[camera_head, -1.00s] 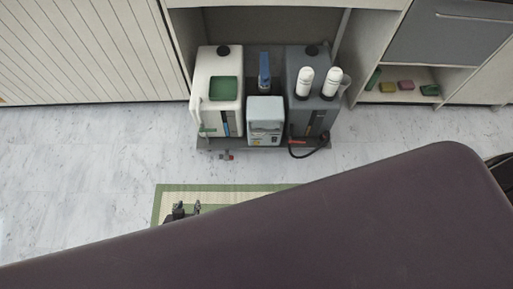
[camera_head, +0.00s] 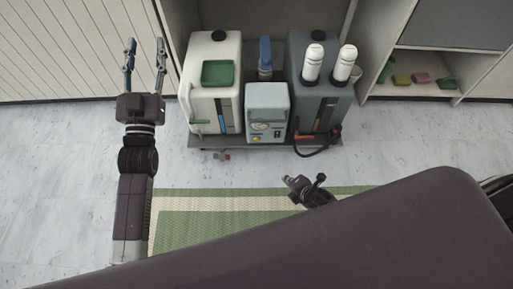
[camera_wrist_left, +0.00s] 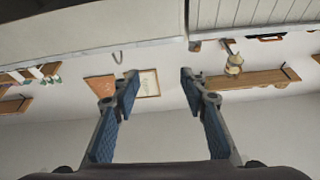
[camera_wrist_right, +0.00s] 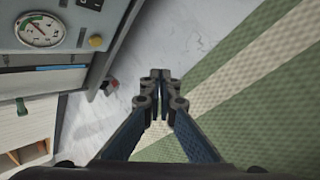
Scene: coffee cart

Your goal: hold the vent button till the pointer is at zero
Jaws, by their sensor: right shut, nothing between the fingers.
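A grey pump box (camera_head: 267,100) stands between two tanks, with a round white gauge (camera_head: 262,126) on its front. The gauge shows larger in the right wrist view (camera_wrist_right: 40,32); I cannot read its pointer surely. A small yellow button (camera_wrist_right: 96,41) sits beside the gauge, with a dark knob (camera_wrist_right: 91,4) near it. I cannot read any label marking the vent button. My right gripper (camera_head: 288,180) is shut and empty, in front of the box and apart from it; its closed tips show in its wrist view (camera_wrist_right: 161,76). My left gripper (camera_head: 146,48) is open and empty, raised at the left.
A white tank (camera_head: 201,112) stands left of the box and a dark grey tank (camera_head: 307,123) right of it, with a black hose (camera_head: 318,151). A small red fitting (camera_head: 226,156) is low in front. A green-bordered mat (camera_head: 200,204) lies before them. Open floor is at the left.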

